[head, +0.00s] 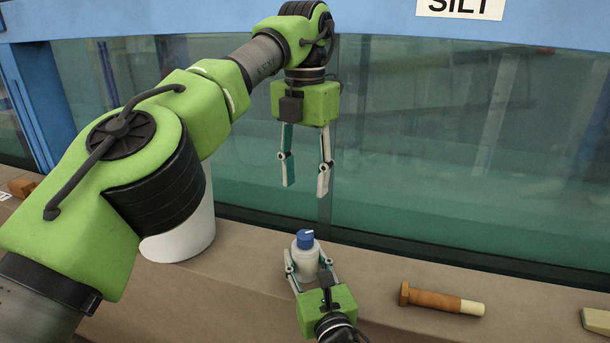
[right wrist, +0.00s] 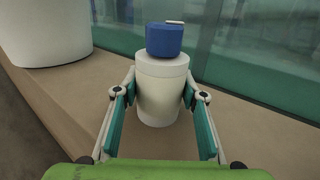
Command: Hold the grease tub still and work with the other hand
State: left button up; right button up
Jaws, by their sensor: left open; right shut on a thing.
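The grease tub (head: 305,262) is a small white container with a blue top (head: 305,239), standing upright on the brown ledge. It also shows in the right wrist view (right wrist: 160,95), with a small pale strip on its blue top (right wrist: 164,40). My right gripper (head: 308,278) is shut on the tub, one finger on each side of its body. My left gripper (head: 307,188) is open and empty, pointing down above the tub and clear of it. The tub's lower front is partly hidden by my right gripper in the head view.
A large white bucket (head: 180,235) stands left of the tub, partly behind my left arm. A brown-handled tool (head: 440,300) lies to the right, and a pale block (head: 597,320) at the far right. The glass flume wall (head: 440,150) rises behind the ledge (head: 250,262).

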jog(key=o, duration=1.3)
